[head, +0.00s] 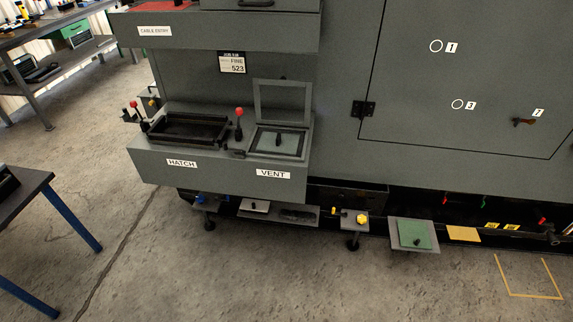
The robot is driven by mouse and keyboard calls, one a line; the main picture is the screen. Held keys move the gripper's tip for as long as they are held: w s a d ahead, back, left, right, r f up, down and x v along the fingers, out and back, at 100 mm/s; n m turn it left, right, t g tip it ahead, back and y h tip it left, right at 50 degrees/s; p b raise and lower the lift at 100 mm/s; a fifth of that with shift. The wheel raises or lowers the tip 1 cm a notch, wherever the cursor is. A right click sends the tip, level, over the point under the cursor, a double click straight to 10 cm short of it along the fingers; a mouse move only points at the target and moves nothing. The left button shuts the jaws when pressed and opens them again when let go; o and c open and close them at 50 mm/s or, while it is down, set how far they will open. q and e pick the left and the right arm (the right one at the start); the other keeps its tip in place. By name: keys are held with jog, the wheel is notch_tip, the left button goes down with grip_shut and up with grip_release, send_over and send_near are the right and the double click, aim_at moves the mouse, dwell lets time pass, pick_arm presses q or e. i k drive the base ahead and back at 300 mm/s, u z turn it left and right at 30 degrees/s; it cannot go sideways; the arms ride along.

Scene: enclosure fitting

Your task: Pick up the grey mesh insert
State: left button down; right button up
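I cannot clearly single out the grey mesh insert in the head view. A dark, flat, rough-looking piece (298,215) lies on the low shelf under the VENT label and may be it, but its texture is too small to tell. The VENT opening (278,142) holds a grey-green panel with a dark upright piece on it. A grey hinged frame (282,101) stands raised behind that opening. Neither of my grippers is in view.
The HATCH opening (187,129) has a black frame, with red-knobbed levers (239,114) beside it. A pale plate (255,205) and a yellow knob (362,219) sit low down. The floor in front is clear.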

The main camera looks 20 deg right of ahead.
aim_at(277, 142)
jog(key=u, duration=0.2)
jog(key=k, duration=0.4)
jog(key=z, duration=1.35)
jog(key=i, duration=1.35)
jog(key=u, duration=0.8)
jog(key=i, duration=0.85)
jog(key=u, duration=0.75)
